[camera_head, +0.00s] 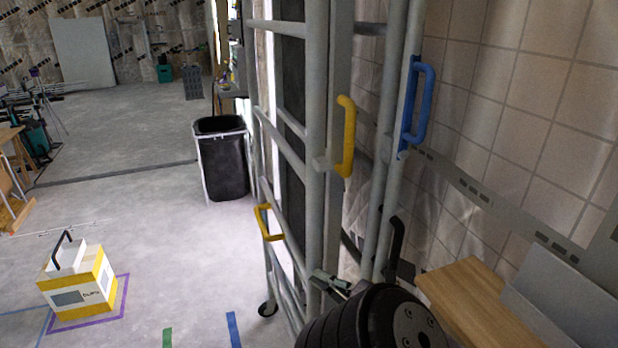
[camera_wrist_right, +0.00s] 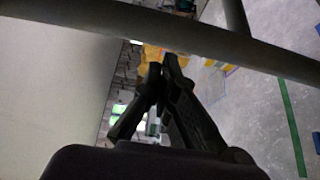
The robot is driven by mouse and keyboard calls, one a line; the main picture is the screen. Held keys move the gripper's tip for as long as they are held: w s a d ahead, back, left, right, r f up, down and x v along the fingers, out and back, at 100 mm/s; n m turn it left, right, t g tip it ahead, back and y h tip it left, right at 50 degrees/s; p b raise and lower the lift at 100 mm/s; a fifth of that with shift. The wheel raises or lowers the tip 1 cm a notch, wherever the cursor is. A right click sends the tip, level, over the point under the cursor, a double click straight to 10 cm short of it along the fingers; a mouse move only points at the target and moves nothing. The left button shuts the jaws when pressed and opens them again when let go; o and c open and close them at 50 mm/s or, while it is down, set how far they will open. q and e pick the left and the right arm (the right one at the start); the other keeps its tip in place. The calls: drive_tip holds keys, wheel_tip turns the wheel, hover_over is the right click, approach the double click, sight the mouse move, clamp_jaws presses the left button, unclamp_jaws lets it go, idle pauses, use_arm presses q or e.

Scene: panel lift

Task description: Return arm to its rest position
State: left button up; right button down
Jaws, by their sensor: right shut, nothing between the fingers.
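My right gripper (camera_wrist_right: 160,68) is shut and empty in the right wrist view, its dark fingertips together. A grey tube (camera_wrist_right: 200,40) crosses just beyond the fingertips; I cannot tell whether they touch it. In the head view my dark right arm (camera_head: 372,322) is at the bottom, right of centre, in front of the lower part of the grey tubular panel lift (camera_head: 316,110). Its fingers are hard to make out there. My left gripper is in neither view.
The lift has yellow handles (camera_head: 346,137) and a blue handle (camera_head: 417,103). A wooden surface (camera_head: 482,305) lies close right of my arm, before a tiled wall (camera_head: 545,100). A yellow-white box (camera_head: 78,283) and black bin (camera_head: 222,165) stand left. The floor between is open.

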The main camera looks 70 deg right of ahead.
drive_tip(key=v, duration=0.3)
drive_tip(key=shift+s+a+r, duration=0.1)
drive_tip(key=shift+a, duration=0.2)
